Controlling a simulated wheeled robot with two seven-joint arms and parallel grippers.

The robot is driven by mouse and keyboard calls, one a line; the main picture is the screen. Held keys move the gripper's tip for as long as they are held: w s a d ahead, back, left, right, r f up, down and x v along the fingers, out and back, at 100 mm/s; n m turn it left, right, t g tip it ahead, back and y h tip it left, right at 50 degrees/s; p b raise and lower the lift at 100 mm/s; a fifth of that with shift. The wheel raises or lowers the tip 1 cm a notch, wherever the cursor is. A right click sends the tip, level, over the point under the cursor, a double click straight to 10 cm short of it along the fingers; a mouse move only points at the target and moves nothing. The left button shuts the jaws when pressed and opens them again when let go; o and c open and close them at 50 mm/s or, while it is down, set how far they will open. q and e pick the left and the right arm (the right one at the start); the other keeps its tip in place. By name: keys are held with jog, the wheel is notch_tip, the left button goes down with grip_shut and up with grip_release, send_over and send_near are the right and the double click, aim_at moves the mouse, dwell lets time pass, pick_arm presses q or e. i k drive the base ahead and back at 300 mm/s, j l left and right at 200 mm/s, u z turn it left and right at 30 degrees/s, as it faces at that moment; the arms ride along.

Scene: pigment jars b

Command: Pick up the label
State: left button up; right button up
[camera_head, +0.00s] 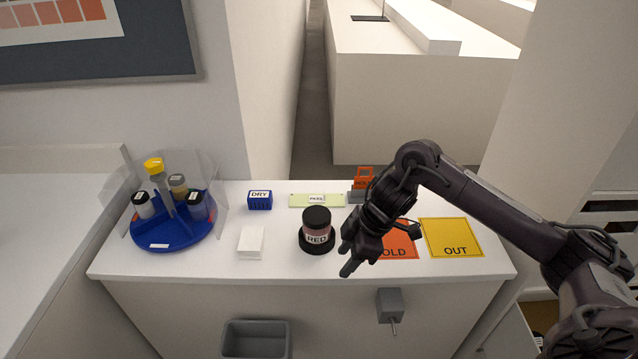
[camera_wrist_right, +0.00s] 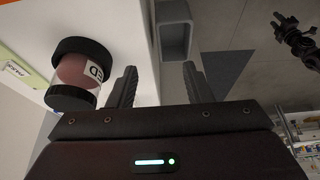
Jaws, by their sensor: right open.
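A small white label with dark lettering (camera_head: 316,198) lies on a pale green strip (camera_head: 298,201) at the back of the counter. The strip and label also show at the left edge of the right wrist view (camera_wrist_right: 14,68). A black-lidded jar (camera_head: 317,216) has a label reading RED; the jar also shows in the right wrist view (camera_wrist_right: 75,72). My right gripper (camera_head: 346,258) is open and empty, right of the jar near the counter's front; its spread fingers show in the wrist view (camera_wrist_right: 160,85). A dark jointed shape in that view may be my left gripper (camera_wrist_right: 297,36).
A blue turntable (camera_head: 172,234) with several bottles and a clear shield stands left. A white stack (camera_head: 251,242), blue DRY block (camera_head: 260,201) and orange-topped holder (camera_head: 364,178) are nearby. Orange (camera_head: 408,236) and yellow OUT (camera_head: 451,238) mats lie right. A grey bin (camera_head: 256,325) is below the front.

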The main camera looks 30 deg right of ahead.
aim_at(312, 198)
jog(key=i+l, duration=0.65)
jog(key=i, duration=0.25)
